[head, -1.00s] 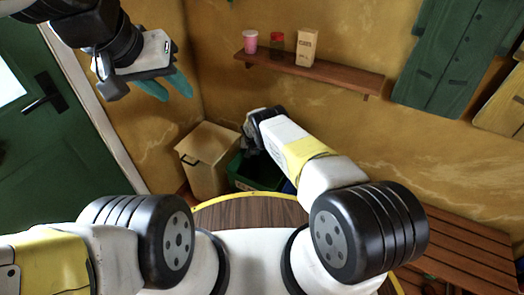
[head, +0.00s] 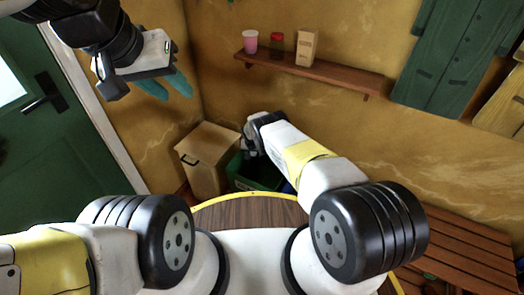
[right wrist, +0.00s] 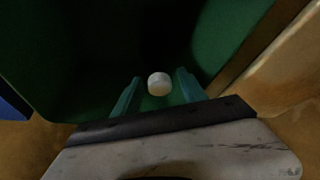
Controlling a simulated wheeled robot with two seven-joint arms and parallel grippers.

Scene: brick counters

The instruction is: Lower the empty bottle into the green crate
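The green crate (head: 262,172) stands on the floor by the wall, and its dark green inside fills much of the right wrist view (right wrist: 225,45). My right gripper (right wrist: 158,88) points down into it.
A cardboard box (head: 203,172) stands directly left of the crate. Something blue (right wrist: 12,105) is at the crate's other side. A wall shelf (head: 315,72) holds a pink cup, a red-lidded jar and a carton. A slatted wooden bench (head: 465,245) is at the right.

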